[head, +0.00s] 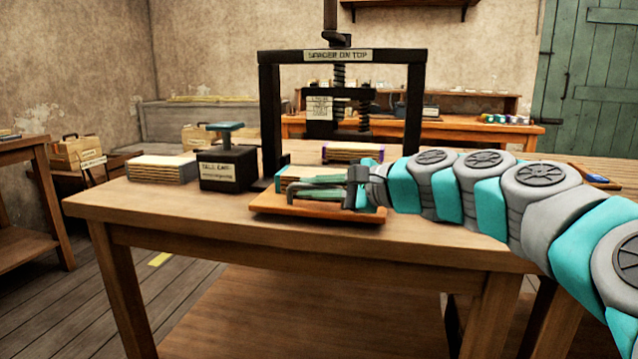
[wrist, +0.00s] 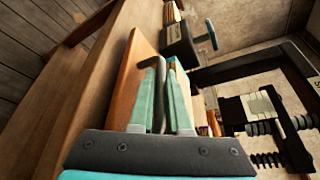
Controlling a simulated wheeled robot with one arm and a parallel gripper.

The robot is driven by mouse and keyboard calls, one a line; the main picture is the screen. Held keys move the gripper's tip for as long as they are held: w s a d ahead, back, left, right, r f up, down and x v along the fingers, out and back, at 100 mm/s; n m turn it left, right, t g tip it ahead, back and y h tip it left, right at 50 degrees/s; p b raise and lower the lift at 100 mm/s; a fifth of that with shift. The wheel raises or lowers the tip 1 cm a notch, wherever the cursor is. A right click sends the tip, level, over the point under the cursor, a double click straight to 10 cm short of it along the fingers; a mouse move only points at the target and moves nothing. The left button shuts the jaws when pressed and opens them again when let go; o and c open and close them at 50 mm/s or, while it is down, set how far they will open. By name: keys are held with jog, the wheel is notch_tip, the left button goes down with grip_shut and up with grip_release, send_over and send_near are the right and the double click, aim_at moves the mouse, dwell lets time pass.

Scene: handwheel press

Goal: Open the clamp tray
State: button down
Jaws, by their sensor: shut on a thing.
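The clamp tray (head: 318,210), an orange-brown wooden board, lies at the front of the workbench below the black press. It also shows in the wrist view (wrist: 130,82). My gripper (head: 290,188) reaches over it from the right, low above the board, with teal fingers pointing left. In the wrist view my gripper (wrist: 166,66) is shut on a grey bent bar (wrist: 159,92) that runs between its fingers. Much of the tray's top is hidden by the gripper. I cannot tell how the bar joins the tray.
The black press frame (head: 270,110) with its screw stands behind the tray. A dark labelled block (head: 228,170) with a blue-green top stands left, beside a pale layered stack (head: 162,168). Another stack (head: 352,152) lies behind. The bench's front edge (head: 200,222) is clear.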

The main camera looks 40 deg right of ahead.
jog(key=shift+s+a, duration=0.65)
jog(key=shift+a, duration=0.1)
jog(key=c, duration=1.2)
grip_release()
jog(key=shift+o, duration=0.2)
jog(key=b+v, duration=0.1)
jog(key=v, duration=0.7)
